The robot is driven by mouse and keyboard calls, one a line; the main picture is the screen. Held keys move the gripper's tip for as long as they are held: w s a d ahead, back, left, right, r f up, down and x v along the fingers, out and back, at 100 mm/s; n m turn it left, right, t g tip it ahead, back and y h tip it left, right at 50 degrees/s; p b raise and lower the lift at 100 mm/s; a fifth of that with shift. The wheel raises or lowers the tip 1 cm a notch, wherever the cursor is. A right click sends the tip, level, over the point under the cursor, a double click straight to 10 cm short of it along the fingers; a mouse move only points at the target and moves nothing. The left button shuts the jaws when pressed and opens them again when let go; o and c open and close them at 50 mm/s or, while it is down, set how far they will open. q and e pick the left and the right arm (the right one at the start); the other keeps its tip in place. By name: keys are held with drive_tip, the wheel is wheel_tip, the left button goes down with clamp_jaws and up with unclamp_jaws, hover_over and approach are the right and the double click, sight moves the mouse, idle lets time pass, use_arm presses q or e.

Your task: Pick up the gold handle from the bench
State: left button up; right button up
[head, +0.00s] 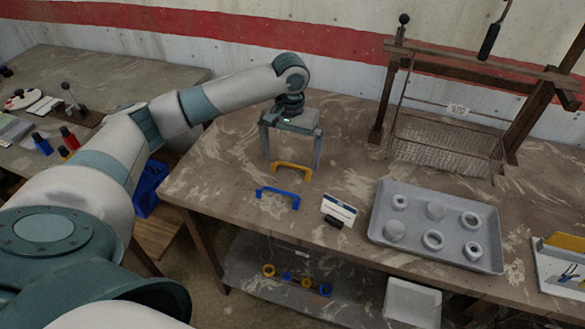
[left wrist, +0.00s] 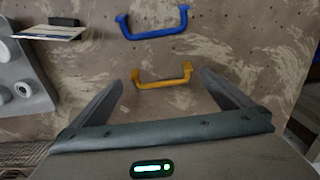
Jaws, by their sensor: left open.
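The gold handle (head: 291,167) lies on the bench (head: 225,185), just in front of my left gripper in the head view. In the left wrist view the gold handle (left wrist: 162,77) shows between and just past the fingertips. My left gripper (head: 291,162) is open and empty, pointing down, with one finger toward each end of the handle. I cannot tell its exact height above the bench. In the left wrist view its fingers (left wrist: 167,82) are spread wide. My right gripper is not in view.
A blue handle (head: 278,196) lies nearer the bench front. A small card on a stand (head: 338,211) is right of it. A grey tray (head: 379,240) with several round parts lies further right. A wooden rack with a wire basket (head: 445,147) stands behind.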

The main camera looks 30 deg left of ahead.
sight(290, 176)
use_arm(q)
drive_tip(key=shift+f+p, duration=0.35)
drive_tip(key=shift+f, duration=0.15)
wheel_tip(290, 176, down, 3)
drive_tip(key=shift+a+f+p, duration=0.1)
drive_tip(key=shift+p, duration=0.45)
drive_tip(key=shift+f, duration=0.5)
drive_tip(key=c, duration=0.8)
